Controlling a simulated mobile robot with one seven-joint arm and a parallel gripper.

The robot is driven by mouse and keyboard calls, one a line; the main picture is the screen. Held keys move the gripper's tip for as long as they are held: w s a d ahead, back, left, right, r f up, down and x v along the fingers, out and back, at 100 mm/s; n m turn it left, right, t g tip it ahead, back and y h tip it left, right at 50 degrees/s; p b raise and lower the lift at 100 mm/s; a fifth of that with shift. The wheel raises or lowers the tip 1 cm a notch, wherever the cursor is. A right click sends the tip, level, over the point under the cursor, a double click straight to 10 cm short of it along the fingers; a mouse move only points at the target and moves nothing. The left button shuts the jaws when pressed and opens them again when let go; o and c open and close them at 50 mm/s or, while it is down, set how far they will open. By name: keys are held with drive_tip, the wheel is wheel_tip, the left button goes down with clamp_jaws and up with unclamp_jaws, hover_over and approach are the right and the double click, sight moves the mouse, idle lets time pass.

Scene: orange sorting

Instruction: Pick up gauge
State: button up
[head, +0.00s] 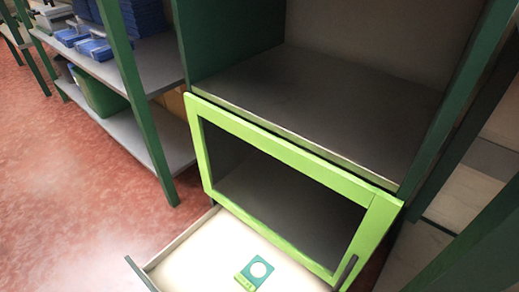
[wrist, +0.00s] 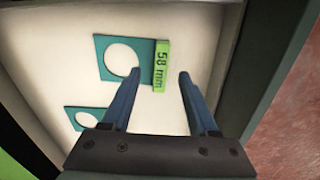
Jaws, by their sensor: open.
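A gauge (wrist: 101,50), a flat teal plate with a round hole and a light green end block marked "58 mm", lies in the pale open drawer in the wrist view. A gauge with a green end also lies in the drawer in the head view (head: 250,270). My gripper (wrist: 160,74) is open and empty. Its two dark blue fingers point toward the green block, one to each side of it in the picture. The left finger covers part of the teal plate. I cannot tell how high the fingertips are above it. The gripper is not in the head view.
A second teal gauge (wrist: 84,113) lies lower left in the wrist view, partly hidden by my gripper. The drawer (head: 178,243) has raised walls. Above it is a bright green frame (head: 285,150) around a dark opening. Red floor (head: 95,200) is clear at left.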

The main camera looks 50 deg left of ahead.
wheel_tip(320, 180, down, 4)
drive_tip(key=b, duration=0.3)
drive_tip(key=shift+f, duration=0.15)
clamp_jaws()
